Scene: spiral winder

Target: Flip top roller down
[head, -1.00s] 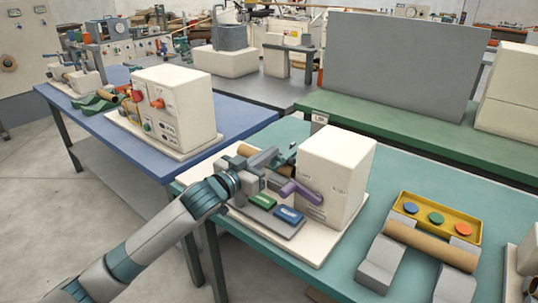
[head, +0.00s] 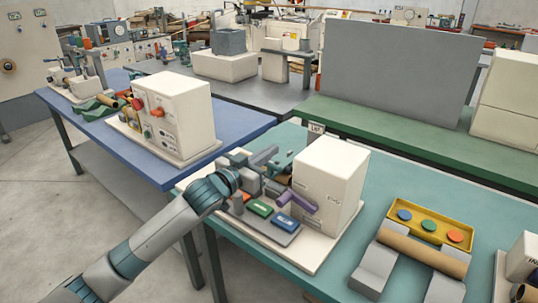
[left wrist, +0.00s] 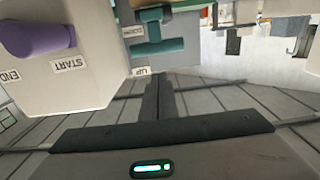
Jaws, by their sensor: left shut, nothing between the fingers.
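The winder is a cream box (head: 330,178) on a pale base on the teal table. Its purple lever (head: 297,200) sticks out of the front; in the left wrist view the lever (left wrist: 38,37) is beside START and END labels. A teal T-shaped handle (left wrist: 158,38) shows there between DOWN and UP labels, apart from my fingers. The gripper and arm hide much of the roller area, so I cannot make out the top roller. My right gripper is out of view.
A yellow tray (head: 418,209) with coloured discs and a brown tube (head: 422,250) on grey blocks stand at the right. Another machine (head: 172,110) sits on the blue table. Teal tabletop is bare behind the tray.

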